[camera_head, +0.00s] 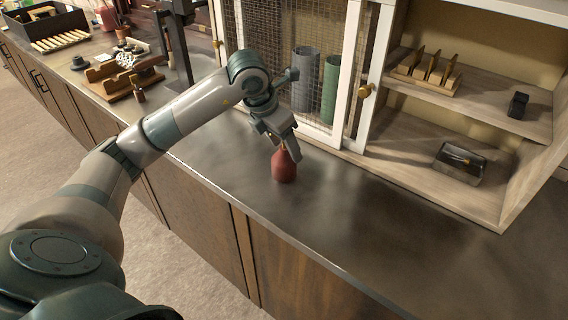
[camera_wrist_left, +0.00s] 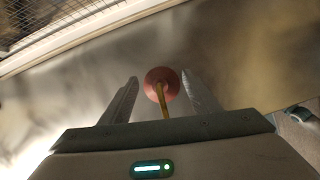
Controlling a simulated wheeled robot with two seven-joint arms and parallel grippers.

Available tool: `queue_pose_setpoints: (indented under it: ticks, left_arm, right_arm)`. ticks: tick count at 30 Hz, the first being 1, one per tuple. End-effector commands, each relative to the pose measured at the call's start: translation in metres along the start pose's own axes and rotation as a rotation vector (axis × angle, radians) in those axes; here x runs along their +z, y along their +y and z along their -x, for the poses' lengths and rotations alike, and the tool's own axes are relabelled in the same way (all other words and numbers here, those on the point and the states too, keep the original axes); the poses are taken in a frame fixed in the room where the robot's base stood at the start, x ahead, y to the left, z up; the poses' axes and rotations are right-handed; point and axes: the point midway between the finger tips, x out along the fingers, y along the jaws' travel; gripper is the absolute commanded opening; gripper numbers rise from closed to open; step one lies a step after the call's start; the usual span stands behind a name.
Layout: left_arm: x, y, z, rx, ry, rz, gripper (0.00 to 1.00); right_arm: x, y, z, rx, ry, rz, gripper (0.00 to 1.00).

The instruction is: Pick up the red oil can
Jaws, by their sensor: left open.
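The red oil can (camera_head: 284,167) stands upright on the dark metal countertop, near the middle of the head view. In the left wrist view the can (camera_wrist_left: 161,78) is seen from above, with its thin brass spout pointing back toward my palm. My left gripper (camera_head: 287,150) is open just above the can, its fingers around the upper part or spout. In the wrist view the left gripper's fingers (camera_wrist_left: 160,88) lie on both sides of the can, with gaps between. The right gripper is out of view.
A mesh-door cabinet (camera_head: 358,75) with white frames stands close behind the can. An open shelf (camera_head: 470,85) holds a wooden rack and a small tray. Wooden holders (camera_head: 122,80) and a dark crate (camera_head: 45,25) sit at the left. The countertop (camera_head: 400,225) right of the can is clear.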

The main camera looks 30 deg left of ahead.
Motion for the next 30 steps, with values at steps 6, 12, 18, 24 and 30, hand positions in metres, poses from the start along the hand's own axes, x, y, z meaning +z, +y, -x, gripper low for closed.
queue_pose_setpoints:
  ticks: [6, 12, 18, 24, 30]
  left_arm:
    - [0.0001, 0.0001, 0.0002, 0.0, 0.0, 0.0, 0.18]
    - [-0.0008, -0.0002, -0.0007, 0.0, 0.003, 0.0, 0.0]
    - [-0.0022, -0.0009, -0.0023, -0.002, 0.007, -0.001, 0.0]
    - [-0.0037, -0.0015, -0.0038, -0.003, 0.012, -0.002, 0.0]
    - [-0.005, -0.0022, -0.0052, -0.005, 0.016, -0.002, 0.0]
  right_arm:
    - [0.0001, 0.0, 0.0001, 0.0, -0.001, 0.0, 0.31]
    - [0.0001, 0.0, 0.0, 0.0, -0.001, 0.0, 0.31]
    - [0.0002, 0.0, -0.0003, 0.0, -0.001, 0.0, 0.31]
    - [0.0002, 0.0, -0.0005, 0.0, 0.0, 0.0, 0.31]
    - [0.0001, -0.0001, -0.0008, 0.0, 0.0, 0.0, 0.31]
